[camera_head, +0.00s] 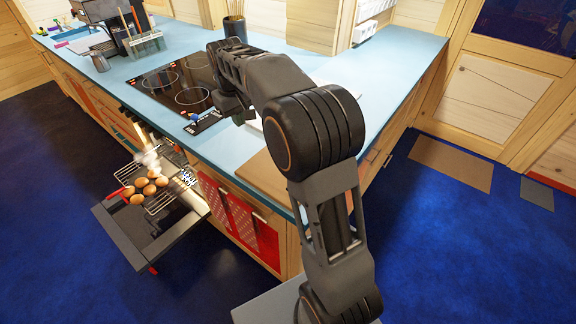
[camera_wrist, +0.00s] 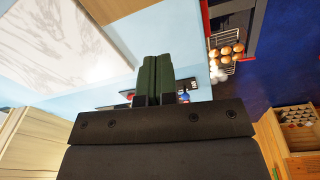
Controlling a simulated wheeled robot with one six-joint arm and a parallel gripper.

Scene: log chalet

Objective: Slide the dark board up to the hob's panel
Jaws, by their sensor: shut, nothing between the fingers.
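The black glass hob (camera_head: 172,84), with pale ring marks, is set in the blue counter. A small dark flat piece (camera_head: 205,124) with a blue bit on it lies just in front of the hob's near corner. It looks like the dark board, but I cannot tell for sure. Part of it shows beside my fingers in the wrist view (camera_wrist: 186,86). My gripper (camera_head: 238,120) points down beside this piece, on its right. Its dark green fingers (camera_wrist: 155,64) are shut together and empty. I cannot tell whether they touch the piece, and the hob's panel is not clearly distinguishable.
A brown board (camera_head: 264,178) lies at the counter's near edge. A pale marbled board (camera_wrist: 65,45) lies beside it, partly behind my arm. Below the counter, an open oven holds a rack with several brown eggs (camera_head: 147,186).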

